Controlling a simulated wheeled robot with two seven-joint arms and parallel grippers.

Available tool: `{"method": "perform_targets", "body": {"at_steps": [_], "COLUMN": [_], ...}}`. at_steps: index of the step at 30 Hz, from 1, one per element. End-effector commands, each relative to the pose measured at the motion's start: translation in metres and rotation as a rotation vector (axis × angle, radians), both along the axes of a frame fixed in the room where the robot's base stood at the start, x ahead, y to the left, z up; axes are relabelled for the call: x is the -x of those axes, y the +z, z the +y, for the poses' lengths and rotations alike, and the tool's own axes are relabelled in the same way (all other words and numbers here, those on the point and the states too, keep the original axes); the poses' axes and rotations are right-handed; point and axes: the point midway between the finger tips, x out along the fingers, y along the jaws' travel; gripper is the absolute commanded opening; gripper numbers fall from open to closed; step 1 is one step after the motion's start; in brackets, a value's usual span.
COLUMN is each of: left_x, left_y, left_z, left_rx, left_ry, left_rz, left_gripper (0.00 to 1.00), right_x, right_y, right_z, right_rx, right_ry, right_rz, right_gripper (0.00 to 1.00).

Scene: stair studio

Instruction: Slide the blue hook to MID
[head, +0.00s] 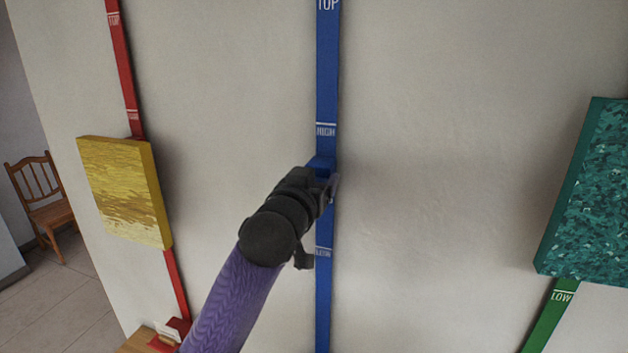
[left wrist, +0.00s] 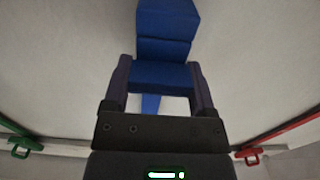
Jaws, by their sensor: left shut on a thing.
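The blue rail (head: 326,75) runs up the wall, with TOP, HIGH and LOW marks showing. The blue hook (head: 321,164) is on it, between the HIGH mark (head: 326,130) and the LOW mark (head: 323,253). No MID mark shows; my gripper and arm cover part of that stretch. My left gripper (head: 328,188) is shut on the hook. In the left wrist view the hook's blue block (left wrist: 163,75) sits between the two fingers of my left gripper (left wrist: 161,88). My right gripper is not in view.
A yellow picture (head: 122,190) hangs over a red rail (head: 123,65) on the left. A teal picture (head: 590,195) hangs over a green rail (head: 548,318) on the right. A wooden chair (head: 45,205) stands far left. The wall beside the blue rail is bare.

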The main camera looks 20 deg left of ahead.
Motion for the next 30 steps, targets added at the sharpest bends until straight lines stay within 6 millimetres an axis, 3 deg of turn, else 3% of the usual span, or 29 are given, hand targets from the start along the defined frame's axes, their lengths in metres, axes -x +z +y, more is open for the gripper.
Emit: {"method": "perform_targets", "body": {"at_steps": [2, 3, 7, 17, 30], "left_x": [0.000, 0.000, 0.000, 0.010, 0.093], "left_y": [0.000, -0.001, -0.001, -0.003, -0.003], "left_z": [0.000, 0.000, 0.000, 0.000, 0.003], "left_rx": [0.000, 0.000, 0.000, 0.001, 0.000], "left_ry": [0.001, 0.001, 0.000, 0.000, -0.001], "left_rz": [-0.002, -0.002, -0.001, -0.001, -0.002], "left_gripper": [0.00, 0.75, 1.00, 1.00, 1.00], "right_x": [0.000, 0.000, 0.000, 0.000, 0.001], "right_y": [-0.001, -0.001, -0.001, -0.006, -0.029], "right_z": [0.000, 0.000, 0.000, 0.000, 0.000], "right_rx": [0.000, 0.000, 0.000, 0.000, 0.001], "right_ry": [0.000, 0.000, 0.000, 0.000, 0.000], "right_rz": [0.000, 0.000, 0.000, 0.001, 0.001], "right_gripper": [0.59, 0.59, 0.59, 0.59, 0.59]}}
